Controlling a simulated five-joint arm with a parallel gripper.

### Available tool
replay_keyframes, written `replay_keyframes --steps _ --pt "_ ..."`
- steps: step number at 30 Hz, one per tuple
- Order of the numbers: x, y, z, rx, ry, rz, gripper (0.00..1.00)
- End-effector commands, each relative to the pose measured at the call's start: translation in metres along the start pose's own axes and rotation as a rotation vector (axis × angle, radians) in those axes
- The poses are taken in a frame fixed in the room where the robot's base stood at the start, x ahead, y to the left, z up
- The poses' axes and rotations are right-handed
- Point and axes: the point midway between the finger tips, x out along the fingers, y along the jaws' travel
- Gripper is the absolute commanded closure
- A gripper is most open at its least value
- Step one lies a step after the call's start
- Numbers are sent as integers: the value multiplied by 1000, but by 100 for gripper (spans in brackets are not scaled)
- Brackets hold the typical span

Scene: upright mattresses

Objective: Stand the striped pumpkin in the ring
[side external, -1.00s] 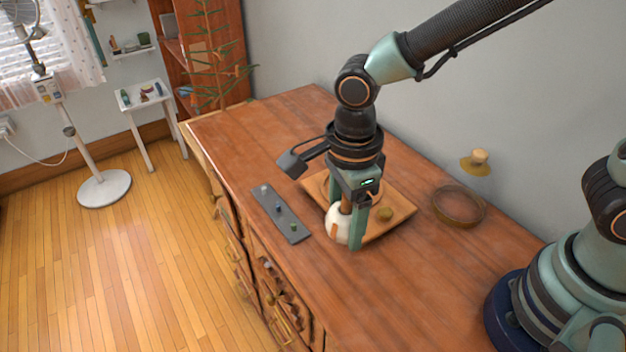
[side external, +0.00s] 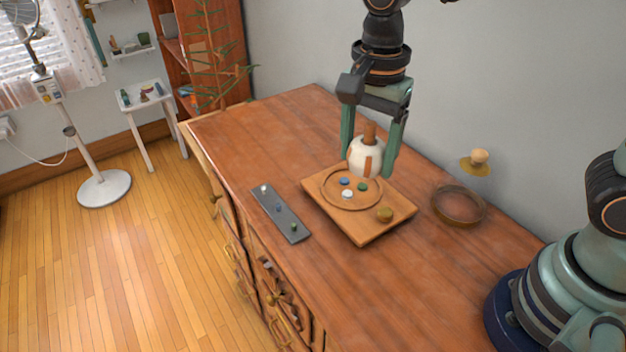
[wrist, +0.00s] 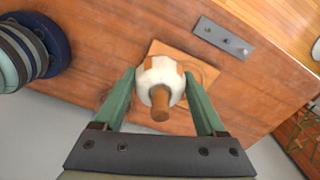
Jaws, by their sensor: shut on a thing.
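The striped pumpkin (side external: 357,163) is white with orange-brown stripes and a thick brown stem. My gripper (side external: 369,160) is shut on it, one finger on each side, and holds it stem up, apparently above the back of the wooden board. In the wrist view the pumpkin (wrist: 157,73) sits between the fingertips, its stem toward the camera. A separate brown hoop (side external: 458,220) lies to the right of the board.
A grey strip (side external: 280,214) with several small pegs lies left of the board near the table's front edge. A brass fitting with a pale knob (side external: 479,156) is by the wall behind the hoop.

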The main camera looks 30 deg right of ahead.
Motion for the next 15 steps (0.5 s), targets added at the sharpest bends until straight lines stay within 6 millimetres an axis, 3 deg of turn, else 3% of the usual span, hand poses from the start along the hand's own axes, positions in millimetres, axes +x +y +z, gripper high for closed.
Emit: replay_keyframes --steps 15 --pt "8 6 -83 -682 0 -1 97"
